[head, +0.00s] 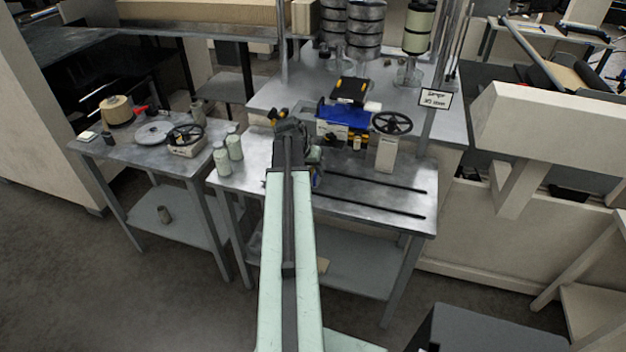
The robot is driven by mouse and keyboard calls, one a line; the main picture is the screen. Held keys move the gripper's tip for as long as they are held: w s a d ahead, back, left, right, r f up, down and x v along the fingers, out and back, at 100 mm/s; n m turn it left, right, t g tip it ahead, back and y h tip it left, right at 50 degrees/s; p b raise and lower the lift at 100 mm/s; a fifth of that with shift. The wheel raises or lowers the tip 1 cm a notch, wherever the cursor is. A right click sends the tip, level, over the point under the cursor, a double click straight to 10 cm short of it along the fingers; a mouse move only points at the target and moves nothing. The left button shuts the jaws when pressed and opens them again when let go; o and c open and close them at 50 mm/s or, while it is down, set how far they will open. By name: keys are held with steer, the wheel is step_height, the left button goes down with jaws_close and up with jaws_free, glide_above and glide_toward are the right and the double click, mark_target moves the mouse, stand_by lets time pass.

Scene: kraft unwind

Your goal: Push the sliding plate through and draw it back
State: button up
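My arm reaches up the middle of the head view over a metal work table (375,200). My gripper (289,126) is at its far end, dark and small, beside a blue and white device (341,120) on the table. Its fingers are not clear, and I cannot tell whether it touches anything. I cannot pick out the sliding plate for certain. Two long dark parallel slots (375,178) run across the table top to the right of my arm. My arm hides their left ends.
A black handwheel (392,123) stands on a pale box right of the device. Pale green bottles (234,146) stand left of my arm. A side table (130,150) at left holds a tape roll (117,110) and another handwheel. A small sign (435,98) stands at right.

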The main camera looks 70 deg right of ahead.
jaws_close()
stand_by(1.4)
